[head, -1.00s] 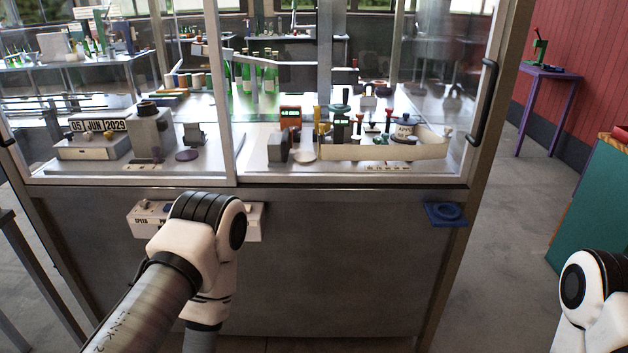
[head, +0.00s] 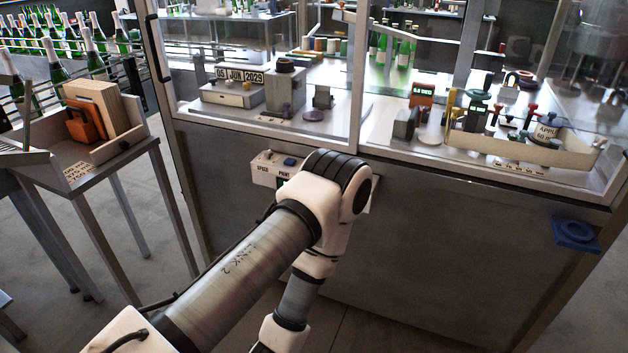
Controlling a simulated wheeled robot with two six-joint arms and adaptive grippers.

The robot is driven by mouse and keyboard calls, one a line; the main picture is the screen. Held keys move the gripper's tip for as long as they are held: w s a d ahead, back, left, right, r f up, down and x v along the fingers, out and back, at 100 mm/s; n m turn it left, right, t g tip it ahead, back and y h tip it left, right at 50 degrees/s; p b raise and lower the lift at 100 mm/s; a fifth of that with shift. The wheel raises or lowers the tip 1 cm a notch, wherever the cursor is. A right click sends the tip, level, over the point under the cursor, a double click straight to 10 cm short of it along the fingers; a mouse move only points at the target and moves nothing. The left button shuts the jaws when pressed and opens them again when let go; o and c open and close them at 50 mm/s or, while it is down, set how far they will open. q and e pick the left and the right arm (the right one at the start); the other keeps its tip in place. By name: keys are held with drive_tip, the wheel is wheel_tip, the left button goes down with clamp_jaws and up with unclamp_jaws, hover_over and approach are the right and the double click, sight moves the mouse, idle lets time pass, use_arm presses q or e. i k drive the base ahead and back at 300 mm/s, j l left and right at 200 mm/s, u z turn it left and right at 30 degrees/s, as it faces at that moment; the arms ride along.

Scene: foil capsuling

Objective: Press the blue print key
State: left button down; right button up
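The blue print key (head: 290,162) sits on the top of a white control box (head: 262,172) on the front of the grey cabinet, above the word PRINT. The word SPEED is to its left, below a small knob. My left arm's elbow stands in front of the right part of the box and hides it. The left forearm bends down to the bottom edge, and its gripper is out of view. My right arm and gripper are out of view.
The glazed cabinet holds a date sign (head: 240,76), an orange display unit (head: 422,90) and a cream tray (head: 520,146). A blue bracket (head: 575,234) juts from the cabinet's right. A side table (head: 70,180) with an orange-handled item stands left.

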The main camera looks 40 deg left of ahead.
sight(288, 162)
drive_tip(key=u, duration=1.35)
